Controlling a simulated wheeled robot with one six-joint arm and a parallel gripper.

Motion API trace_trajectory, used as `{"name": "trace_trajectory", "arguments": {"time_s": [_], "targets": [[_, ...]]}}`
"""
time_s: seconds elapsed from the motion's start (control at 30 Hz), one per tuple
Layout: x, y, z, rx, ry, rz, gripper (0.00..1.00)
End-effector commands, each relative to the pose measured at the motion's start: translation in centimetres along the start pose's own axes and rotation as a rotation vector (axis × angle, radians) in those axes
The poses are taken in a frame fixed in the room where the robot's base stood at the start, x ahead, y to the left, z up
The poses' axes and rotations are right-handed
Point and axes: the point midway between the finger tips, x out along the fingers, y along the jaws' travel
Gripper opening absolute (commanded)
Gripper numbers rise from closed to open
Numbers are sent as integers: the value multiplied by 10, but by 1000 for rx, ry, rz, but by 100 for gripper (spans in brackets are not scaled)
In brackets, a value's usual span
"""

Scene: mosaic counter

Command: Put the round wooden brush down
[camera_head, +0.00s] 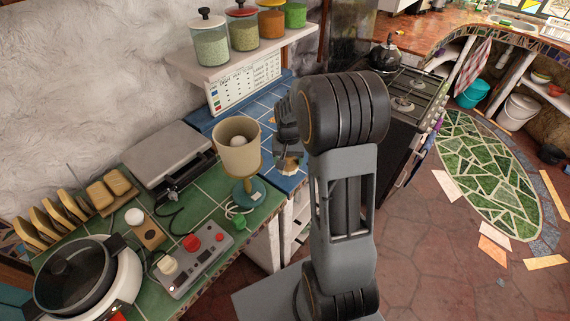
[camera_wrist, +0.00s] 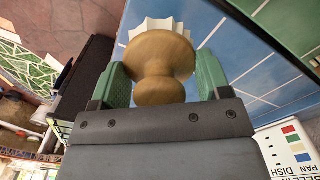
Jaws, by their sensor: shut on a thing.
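The round wooden brush (camera_wrist: 160,55) has a rounded wooden knob and pale bristles. In the wrist view it sits between the two green fingers of my gripper (camera_wrist: 162,80), which is shut on it. The blue tiled counter (camera_wrist: 240,50) shows beyond the brush. In the head view my gripper (camera_head: 288,142) is over the blue tiled counter (camera_head: 262,107), just right of the lamp. The brush is small and partly hidden there. I cannot tell whether the bristles touch the tiles.
A lamp (camera_head: 238,148) with a beige shade stands close left of my gripper. A green tiled counter (camera_head: 215,205) holds a control box (camera_head: 195,260), a pot (camera_head: 75,275) and a grill (camera_head: 168,155). A shelf with jars (camera_head: 240,55) hangs above. A stove (camera_head: 405,100) stands to the right.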

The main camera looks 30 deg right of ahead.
Motion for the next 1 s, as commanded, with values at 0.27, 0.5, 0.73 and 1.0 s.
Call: {"name": "trace_trajectory", "arguments": {"time_s": [0.27,0.5,0.73,1.0], "targets": [[14,-10,-7,-1,-2,0,53],[42,-10,-7,1,-1,0,53],[45,-10,-7,1,1,0,53],[48,-10,-7,1,1,0,72]]}}
